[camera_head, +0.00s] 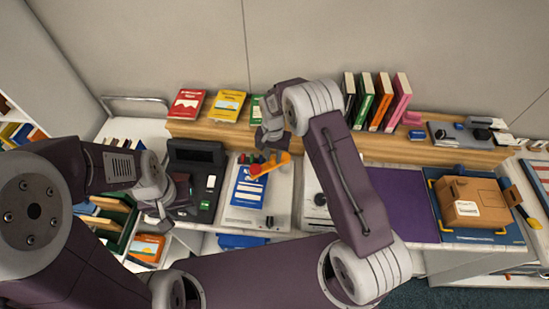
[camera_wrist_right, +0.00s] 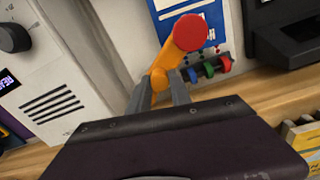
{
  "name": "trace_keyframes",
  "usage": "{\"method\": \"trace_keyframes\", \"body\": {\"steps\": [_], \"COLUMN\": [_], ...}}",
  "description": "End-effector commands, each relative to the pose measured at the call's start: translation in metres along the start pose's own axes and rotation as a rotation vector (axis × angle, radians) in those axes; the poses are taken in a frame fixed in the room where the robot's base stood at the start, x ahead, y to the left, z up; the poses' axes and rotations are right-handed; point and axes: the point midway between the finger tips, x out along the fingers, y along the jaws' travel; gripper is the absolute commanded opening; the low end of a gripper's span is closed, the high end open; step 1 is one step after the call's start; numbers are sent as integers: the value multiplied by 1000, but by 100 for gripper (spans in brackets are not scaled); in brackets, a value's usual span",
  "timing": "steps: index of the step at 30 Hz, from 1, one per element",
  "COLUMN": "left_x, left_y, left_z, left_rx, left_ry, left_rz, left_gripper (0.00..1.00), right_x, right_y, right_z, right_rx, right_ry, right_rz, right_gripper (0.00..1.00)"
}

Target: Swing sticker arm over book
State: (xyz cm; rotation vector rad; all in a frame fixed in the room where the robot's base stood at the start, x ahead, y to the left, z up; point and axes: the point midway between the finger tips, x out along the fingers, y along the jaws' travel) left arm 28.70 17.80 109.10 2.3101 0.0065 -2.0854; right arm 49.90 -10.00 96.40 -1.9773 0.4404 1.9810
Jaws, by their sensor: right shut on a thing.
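The sticker arm (camera_head: 271,164) is orange, with a red disc at one end. My right gripper (camera_head: 268,143) is shut on it near its other end, as the right wrist view (camera_wrist_right: 160,92) also shows. The blue and white book (camera_head: 248,188) lies on a pale machine panel. In the right wrist view the red disc (camera_wrist_right: 190,33) of the arm overlaps the book (camera_wrist_right: 165,14); the height between them cannot be told. My left gripper (camera_head: 160,208) hangs beside the black device at the left; its fingers are too unclear to tell open from shut.
Small red, green and blue knobs (camera_wrist_right: 208,68) sit by the sticker arm. A black device (camera_head: 195,155) stands left of the panel. Books stand on the wooden shelf (camera_head: 430,143) behind. A cardboard box (camera_head: 467,203) rests on a blue mat at the right.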

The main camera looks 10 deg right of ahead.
Motion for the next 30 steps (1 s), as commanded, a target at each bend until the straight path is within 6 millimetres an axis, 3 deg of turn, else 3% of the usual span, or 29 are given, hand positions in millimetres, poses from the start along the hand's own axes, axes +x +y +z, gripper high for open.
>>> {"method": "trace_keyframes", "body": {"steps": [17,18,20,30], "left_x": [0,0,0,2], "left_y": [0,0,0,0], "left_z": [0,0,0,0], "left_rx": [0,0,0,0], "left_ry": [0,0,0,0], "left_rz": [0,0,0,0], "left_gripper": [36,36,36,36], "right_x": [-4,-4,-4,-3], "right_y": [-4,-4,-3,-2], "right_z": [-5,-5,-4,-2], "right_rx": [33,33,33,32], "right_ry": [10,10,10,4], "right_rz": [-8,-8,-7,-3], "right_gripper": [0,27,44,45]}}
